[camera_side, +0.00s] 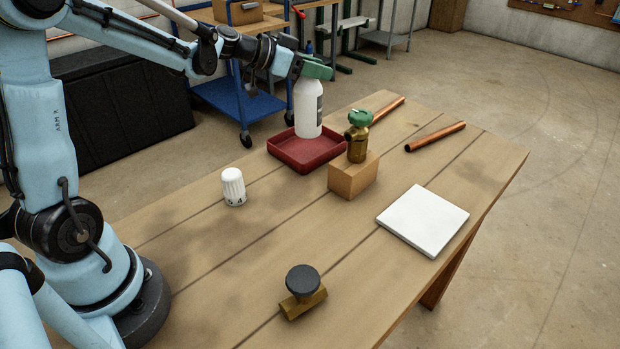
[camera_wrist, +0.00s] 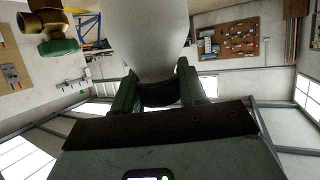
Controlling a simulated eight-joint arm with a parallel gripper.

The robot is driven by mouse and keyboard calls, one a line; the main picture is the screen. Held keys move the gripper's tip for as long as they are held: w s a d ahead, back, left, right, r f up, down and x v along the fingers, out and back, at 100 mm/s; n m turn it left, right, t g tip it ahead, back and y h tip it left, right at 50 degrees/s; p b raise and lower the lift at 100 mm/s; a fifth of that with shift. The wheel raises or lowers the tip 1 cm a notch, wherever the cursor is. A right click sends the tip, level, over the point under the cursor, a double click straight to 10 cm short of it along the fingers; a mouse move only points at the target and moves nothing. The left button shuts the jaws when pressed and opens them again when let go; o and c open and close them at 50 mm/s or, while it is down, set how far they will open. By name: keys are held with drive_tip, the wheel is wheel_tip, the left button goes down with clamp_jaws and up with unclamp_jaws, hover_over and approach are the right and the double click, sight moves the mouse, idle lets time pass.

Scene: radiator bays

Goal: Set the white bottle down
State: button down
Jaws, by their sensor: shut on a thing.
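The white bottle (camera_side: 308,109) is upright over the red tray (camera_side: 290,158) in the side view. Its base appears within the tray's outline; I cannot tell whether it touches the tray floor. My gripper (camera_side: 316,71) has green fingers and is shut on the bottle near its top. In the wrist view the bottle's pale body (camera_wrist: 150,35) fills the upper middle, with the green fingers (camera_wrist: 158,92) on both sides of its dark neck.
A brass valve with green cap (camera_side: 358,135) stands on a wooden block (camera_side: 353,176) close right of the tray. A white thermostat head (camera_side: 233,187), black-knobbed brass valve (camera_side: 302,288), white tile (camera_side: 423,220) and copper pipes (camera_side: 436,137) lie apart.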

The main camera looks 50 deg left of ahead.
sight(315, 96)
drive_tip(key=shift+f, duration=3.2)
drive_tip(key=c, duration=0.6)
unclamp_jaws()
drive_tip(key=shift+f, duration=0.1)
